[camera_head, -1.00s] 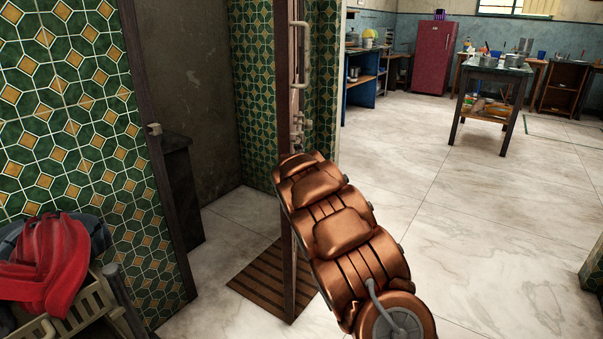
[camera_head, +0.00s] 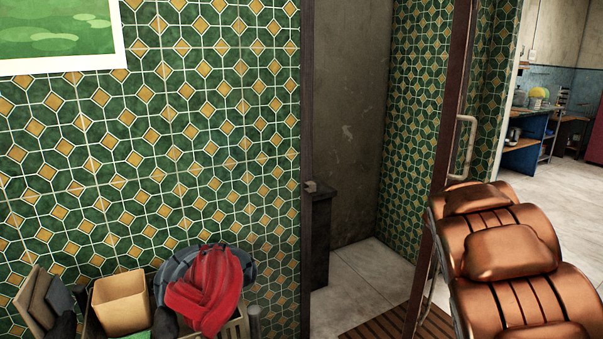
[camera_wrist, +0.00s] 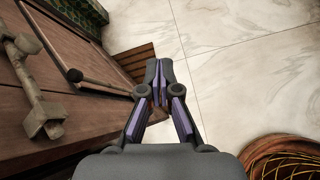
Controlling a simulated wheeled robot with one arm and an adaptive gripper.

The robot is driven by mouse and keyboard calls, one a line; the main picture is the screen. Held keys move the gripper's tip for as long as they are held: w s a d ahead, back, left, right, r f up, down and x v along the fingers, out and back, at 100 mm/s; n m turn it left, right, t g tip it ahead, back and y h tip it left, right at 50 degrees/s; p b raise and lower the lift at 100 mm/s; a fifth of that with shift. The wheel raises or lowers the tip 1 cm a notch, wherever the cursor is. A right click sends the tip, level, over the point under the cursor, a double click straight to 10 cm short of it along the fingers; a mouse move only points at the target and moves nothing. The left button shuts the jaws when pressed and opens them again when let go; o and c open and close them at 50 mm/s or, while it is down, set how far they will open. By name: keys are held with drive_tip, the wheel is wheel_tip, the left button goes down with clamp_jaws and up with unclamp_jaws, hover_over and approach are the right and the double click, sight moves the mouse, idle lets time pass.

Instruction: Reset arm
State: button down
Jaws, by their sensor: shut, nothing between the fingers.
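My gripper (camera_wrist: 159,85) shows in the wrist view, pointing down over the floor. Its fingers are together with nothing between them. A brown wooden door (camera_wrist: 80,85) with a metal handle (camera_wrist: 40,95) lies close to its left. In the head view the gripper is hidden; only my copper-coloured arm shows at the lower right, in front of the edge of the open door (camera_head: 440,170).
The doorway leads to a small room with a dark cabinet (camera_head: 320,235). A slatted wooden mat (camera_head: 430,325) lies at the threshold. A red cloth (camera_head: 205,292) and a tan box (camera_head: 120,302) sit by the tiled wall (camera_head: 200,140).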

drive_tip(key=s+a+r+m+g+y+p, duration=0.2)
drive_tip(key=s+a+r+m+p, duration=0.4)
drive_tip(key=s, duration=0.8)
drive_tip(key=s+a+r+m+g+y+p, duration=0.2)
drive_tip(key=s+a+r+m+y+p, duration=0.2)
drive_tip(key=s+a+p, duration=0.6)
drive_tip(key=s+a+r+m+g+y+p, duration=0.2)
drive_tip(key=s+a+r+m+p, duration=0.6)
drive_tip(key=s+a, duration=0.5)
drive_tip(key=s+m+y, duration=0.1)
drive_tip(key=s+m, duration=0.1)
drive_tip(key=s, duration=0.4)
drive_tip(key=shift+a+r+g, duration=0.15)
drive_tip(key=shift+r+g, duration=0.15)
drive_tip(key=shift+r, duration=0.1)
